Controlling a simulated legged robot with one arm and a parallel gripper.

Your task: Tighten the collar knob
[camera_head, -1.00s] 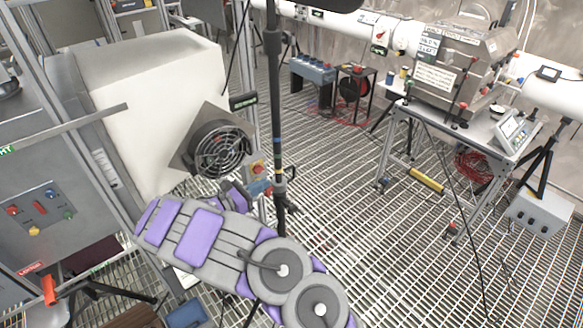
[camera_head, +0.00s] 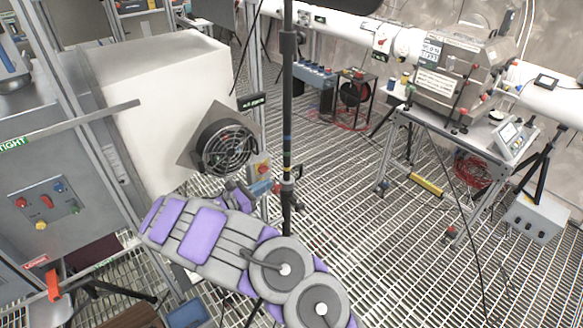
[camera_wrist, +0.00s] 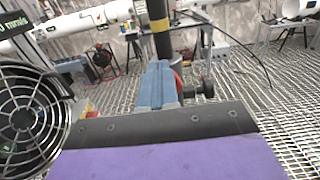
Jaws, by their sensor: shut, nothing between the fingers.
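The dark upright pole (camera_head: 287,100) stands just beyond my arm in the head view. A collar (camera_head: 288,187) sits low on it, with a small red part at its left. In the wrist view the pole (camera_wrist: 161,35) has a yellow band. A dark knob (camera_wrist: 207,88) sticks out to the right there, beside a red part; I take it for the collar knob. My gripper's blue-grey fingers (camera_wrist: 157,85) are shut and empty, left of the knob and in front of the pole. They partly hide the collar. In the head view my gripper (camera_head: 262,187) is just left of the collar.
A round fan (camera_head: 226,146) on a white box is close to my arm's left. A panel (camera_head: 45,210) stands at left, near TIGHT (camera_head: 15,143) and LOOSE (camera_head: 36,262) labels. Open grating lies to the right.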

